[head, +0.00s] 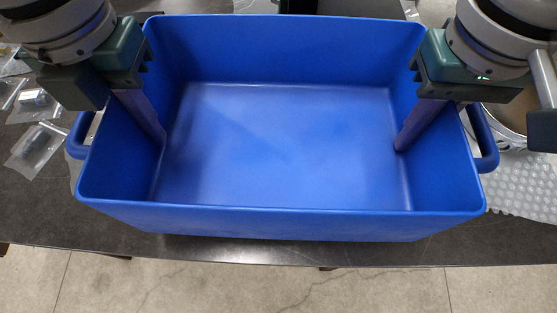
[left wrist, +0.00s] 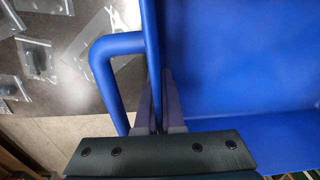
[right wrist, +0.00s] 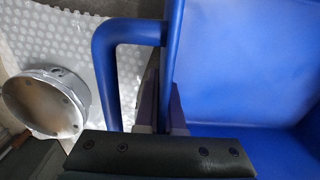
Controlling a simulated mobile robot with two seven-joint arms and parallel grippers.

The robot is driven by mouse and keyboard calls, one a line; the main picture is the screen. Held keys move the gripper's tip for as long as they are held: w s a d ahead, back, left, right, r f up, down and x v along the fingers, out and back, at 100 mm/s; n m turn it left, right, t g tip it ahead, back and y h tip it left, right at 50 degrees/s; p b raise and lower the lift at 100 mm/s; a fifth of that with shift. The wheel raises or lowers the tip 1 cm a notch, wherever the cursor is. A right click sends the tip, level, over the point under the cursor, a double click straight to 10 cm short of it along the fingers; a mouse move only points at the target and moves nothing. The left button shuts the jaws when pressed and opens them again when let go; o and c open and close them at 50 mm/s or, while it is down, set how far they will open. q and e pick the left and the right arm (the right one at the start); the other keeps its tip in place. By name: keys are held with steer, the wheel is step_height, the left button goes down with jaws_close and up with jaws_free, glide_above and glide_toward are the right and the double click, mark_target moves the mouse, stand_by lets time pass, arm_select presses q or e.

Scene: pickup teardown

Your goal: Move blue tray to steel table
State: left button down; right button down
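The blue tray (head: 285,225) is a deep, empty bin with a loop handle at each end, and it fills the middle of the head view. Below it is a dark table top (head: 40,205); I cannot tell whether this is the steel table. My left gripper (head: 150,125) is at the tray's left end wall, with a finger on each side of the wall beside the handle (left wrist: 105,75). My right gripper (head: 415,125) straddles the right end wall beside the other handle (right wrist: 105,70). Both grippers look closed on the walls. The outer fingers are hidden in the head view.
Clear plastic bags with small parts (head: 38,145) lie left of the tray. Bubble wrap (head: 530,180) and a round metal part (right wrist: 48,100) lie to its right. The table's front edge runs just below the tray, with concrete floor (head: 220,290) beyond.

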mark_target(160, 147)
arm_select(q)
steer(key=shift+a+f, duration=0.1)
steer(key=shift+a, duration=0.15)
arm_select(e)
steer(key=shift+d+f, duration=0.1)
steer(key=shift+d, duration=0.1)
